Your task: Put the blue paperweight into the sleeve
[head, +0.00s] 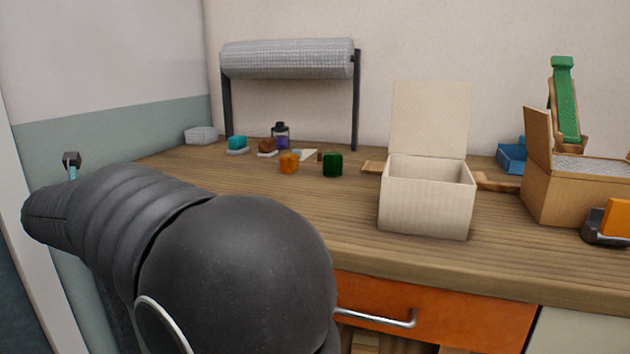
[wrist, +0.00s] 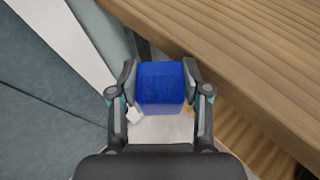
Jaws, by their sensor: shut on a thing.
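My gripper (wrist: 161,78) is shut on the blue paperweight (wrist: 161,85), a blue block held between the two fingers in the wrist view. It hangs just off the wooden table's edge, above a pale area that I cannot make out. In the head view only a small part of my gripper (head: 72,160) shows at the far left, beyond my dark arm; the blue paperweight is hidden there. I cannot tell for sure which thing is the sleeve; a pale grey, rounded piece (head: 200,135) lies at the table's back left corner.
A roll of bubble wrap (head: 290,59) hangs on a stand at the back. An open cream box (head: 427,208) and a cardboard box (head: 575,193) are to the right. The table's front left is partly hidden by my arm.

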